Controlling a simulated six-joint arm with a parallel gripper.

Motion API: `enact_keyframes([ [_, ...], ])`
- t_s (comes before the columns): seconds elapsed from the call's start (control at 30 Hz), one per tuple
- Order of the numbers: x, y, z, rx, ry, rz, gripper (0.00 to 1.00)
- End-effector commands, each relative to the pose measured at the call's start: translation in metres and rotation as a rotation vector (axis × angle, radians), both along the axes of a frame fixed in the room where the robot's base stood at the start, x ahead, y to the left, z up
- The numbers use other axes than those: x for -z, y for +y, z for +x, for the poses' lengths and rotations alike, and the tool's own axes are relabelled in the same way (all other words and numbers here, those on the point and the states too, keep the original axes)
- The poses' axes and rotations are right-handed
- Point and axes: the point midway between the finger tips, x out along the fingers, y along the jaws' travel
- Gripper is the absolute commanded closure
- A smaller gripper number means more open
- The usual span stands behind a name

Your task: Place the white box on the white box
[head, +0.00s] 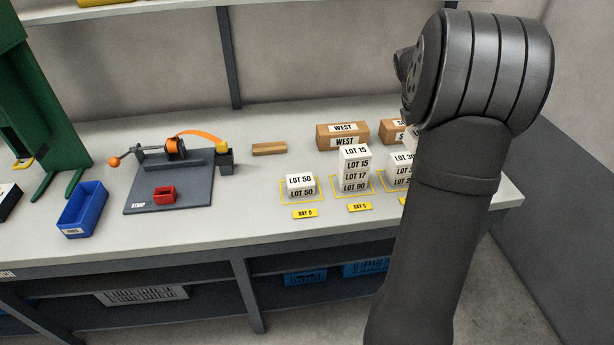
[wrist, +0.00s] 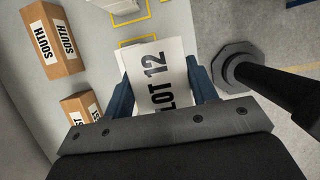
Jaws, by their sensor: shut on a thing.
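In the wrist view my gripper (wrist: 157,78) is shut on a white box labelled LOT 12 (wrist: 160,72), with a blue finger on each side. The head view hides my gripper and this box behind my arm. Part of a white box (wrist: 118,5) shows at the wrist view's top edge.
Yellow outlines and bay labels (head: 305,213) mark the bench (head: 250,225). Cartons marked WEST (head: 343,136) and SOUTH (wrist: 52,40) stand near the stacks.

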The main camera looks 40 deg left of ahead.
Motion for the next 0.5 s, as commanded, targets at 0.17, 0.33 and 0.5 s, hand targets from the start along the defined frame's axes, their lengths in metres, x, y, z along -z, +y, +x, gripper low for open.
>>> enact_keyframes([
  [0.17, 0.012, 0.070, -0.046, -0.002, 0.005, 0.001, 0.75],
  [0.33, 0.021, 0.118, -0.090, 0.005, 0.002, -0.004, 0.75],
  [0.5, 0.027, 0.147, -0.121, 0.014, -0.004, -0.007, 0.75],
])
